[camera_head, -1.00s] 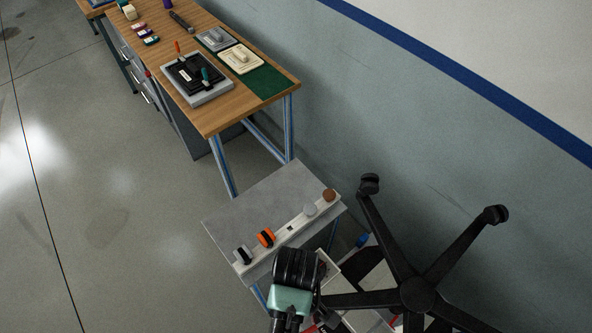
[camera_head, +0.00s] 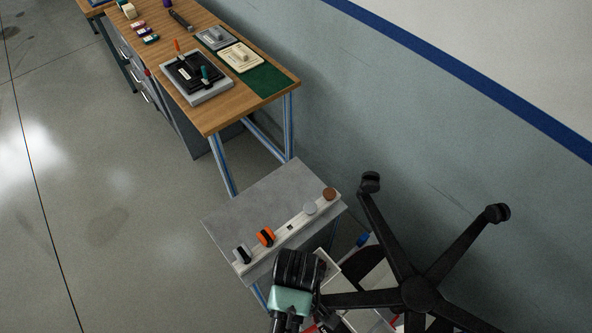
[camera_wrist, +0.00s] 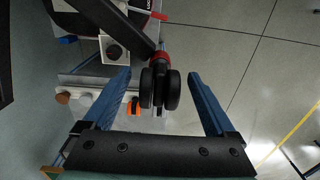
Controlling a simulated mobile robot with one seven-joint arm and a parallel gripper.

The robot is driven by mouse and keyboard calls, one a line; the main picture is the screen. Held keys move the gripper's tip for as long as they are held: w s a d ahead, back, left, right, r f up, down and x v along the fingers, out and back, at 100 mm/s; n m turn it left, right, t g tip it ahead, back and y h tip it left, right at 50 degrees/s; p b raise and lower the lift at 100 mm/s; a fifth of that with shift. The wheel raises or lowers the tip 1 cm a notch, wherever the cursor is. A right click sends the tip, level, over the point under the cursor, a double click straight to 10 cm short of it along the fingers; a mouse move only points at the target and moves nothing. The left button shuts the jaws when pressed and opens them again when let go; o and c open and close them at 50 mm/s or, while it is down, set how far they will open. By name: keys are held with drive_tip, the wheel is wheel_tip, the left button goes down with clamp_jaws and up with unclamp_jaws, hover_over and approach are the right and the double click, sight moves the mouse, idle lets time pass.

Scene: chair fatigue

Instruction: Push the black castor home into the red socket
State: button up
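The black castor (camera_wrist: 160,88) shows in the wrist view, its twin wheels between the two blue fingers of my gripper (camera_wrist: 159,75). The fingers stand well apart, with a gap on each side of the wheels, so my gripper is open. The red socket (camera_wrist: 161,62) is a ring at the end of a black chair-base leg (camera_wrist: 128,27). The castor is directly against the socket in this view; its stem is hidden, so I cannot tell how deep it sits.
The star-shaped chair base (camera_head: 419,293) has black castors on its two far legs. A wooden workbench (camera_head: 222,116) stands beyond. The floor at left is clear.

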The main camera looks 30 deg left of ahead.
drive_tip(key=shift+r, duration=0.1)
wheel_tip(320, 180, up, 13)
drive_tip(key=p, duration=0.3)
idle(0.8)
